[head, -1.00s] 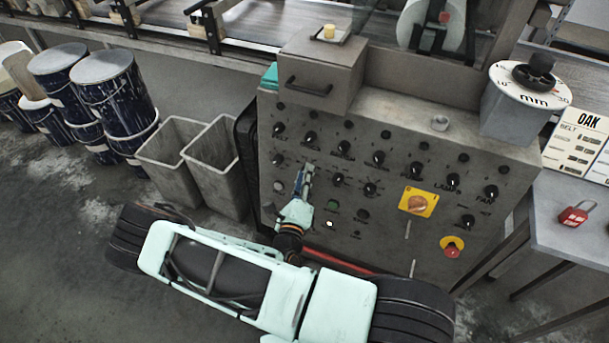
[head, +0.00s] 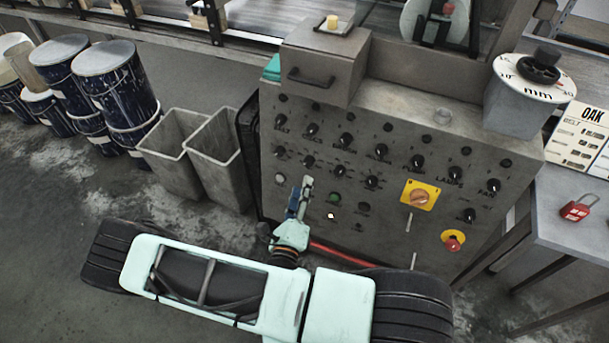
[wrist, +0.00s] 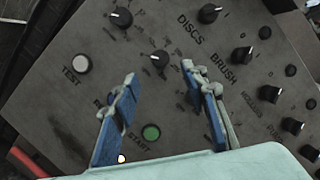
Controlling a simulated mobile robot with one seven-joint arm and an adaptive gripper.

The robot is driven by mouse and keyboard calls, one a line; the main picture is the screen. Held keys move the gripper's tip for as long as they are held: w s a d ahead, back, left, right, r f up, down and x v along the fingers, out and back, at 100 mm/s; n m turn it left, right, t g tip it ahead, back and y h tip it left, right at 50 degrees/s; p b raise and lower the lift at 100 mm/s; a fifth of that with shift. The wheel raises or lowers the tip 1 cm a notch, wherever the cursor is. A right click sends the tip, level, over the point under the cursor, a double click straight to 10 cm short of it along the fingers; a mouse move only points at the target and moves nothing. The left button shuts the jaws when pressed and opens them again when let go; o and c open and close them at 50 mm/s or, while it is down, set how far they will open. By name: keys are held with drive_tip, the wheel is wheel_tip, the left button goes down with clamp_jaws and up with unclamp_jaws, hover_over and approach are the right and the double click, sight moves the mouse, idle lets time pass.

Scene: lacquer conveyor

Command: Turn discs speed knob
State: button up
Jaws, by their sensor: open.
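The discs knob (head: 311,129) is a small black knob on the upper row of the grey control panel (head: 400,140). In the wrist view, the discs knob (wrist: 209,13) sits at the top edge, beside the printed word DISCS. My gripper (head: 302,186) is in front of the panel's left part, below that knob. In the wrist view my gripper (wrist: 158,74) is open, with its two blue fingers apart and nothing held. A lower-row black knob (wrist: 159,60) shows between the fingertips. I cannot tell the gap to the panel.
The brush knob (wrist: 242,56) and several others continue the upper row. A white TEST button (wrist: 80,64) and a green START button (wrist: 151,132) are close to the fingers. A yellow-plated switch (head: 420,195) is farther right. Grey bins (head: 215,155) stand left of the panel.

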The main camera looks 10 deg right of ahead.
drive_tip(key=v, duration=0.4)
drive_tip(key=shift+r, duration=0.1)
idle(0.4)
